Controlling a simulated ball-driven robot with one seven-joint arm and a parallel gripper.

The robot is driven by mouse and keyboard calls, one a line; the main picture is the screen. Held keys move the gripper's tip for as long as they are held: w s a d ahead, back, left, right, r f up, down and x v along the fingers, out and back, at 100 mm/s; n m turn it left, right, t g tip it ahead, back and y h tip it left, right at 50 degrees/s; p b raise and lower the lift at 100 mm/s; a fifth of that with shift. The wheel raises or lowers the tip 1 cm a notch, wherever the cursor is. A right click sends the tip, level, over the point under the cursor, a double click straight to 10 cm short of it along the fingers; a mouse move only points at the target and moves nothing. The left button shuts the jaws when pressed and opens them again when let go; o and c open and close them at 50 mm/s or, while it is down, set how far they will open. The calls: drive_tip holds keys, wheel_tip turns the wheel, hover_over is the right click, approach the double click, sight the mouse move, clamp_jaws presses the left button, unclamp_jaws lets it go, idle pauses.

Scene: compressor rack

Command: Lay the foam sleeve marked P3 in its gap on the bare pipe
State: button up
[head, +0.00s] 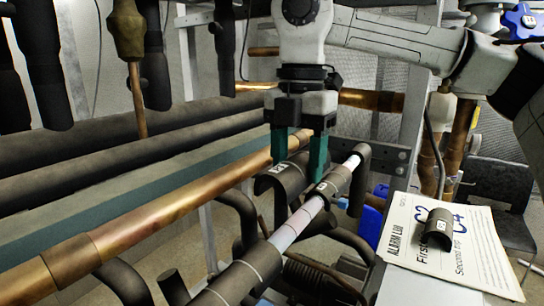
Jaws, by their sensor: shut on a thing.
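My gripper (299,158) has teal fingers pointing down and is shut on a dark half-round foam sleeve (272,183). This sleeve carries a small white label, too small to read surely. It is held just left of a pale bare pipe (300,221), near a dark sleeve (326,188) with a white label that sits on that pipe. Another dark sleeve (245,268) covers the nearer part of the pipe. A bare stretch shows between these two sleeves. Whether the held sleeve touches anything is unclear.
A loose labelled foam sleeve (439,231) lies on a printed paper sheet (405,249) at right. A copper pipe (180,205) runs along the left. Dark insulated pipes (110,152) lie behind it. A dark bent pipe (361,178) stands at the pale pipe's far end.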

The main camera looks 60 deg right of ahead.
drive_tip(key=b, duration=0.3)
hover_over(296, 217)
drive_tip(key=shift+f, duration=2.45)
drive_tip(key=shift+f, duration=0.1)
drive_tip(key=shift+f+b, duration=0.8)
drive_tip(key=shift+b, duration=0.15)
drive_tip(key=shift+f+b, duration=0.2)
drive_tip(key=shift+b, duration=0.15)
drive_tip(key=shift+f+b, duration=0.7)
drive_tip(key=shift+f, duration=0.1)
drive_tip(key=shift+f, duration=0.1)
drive_tip(key=shift+f+b, duration=0.35)
drive_tip(key=shift+b, duration=0.1)
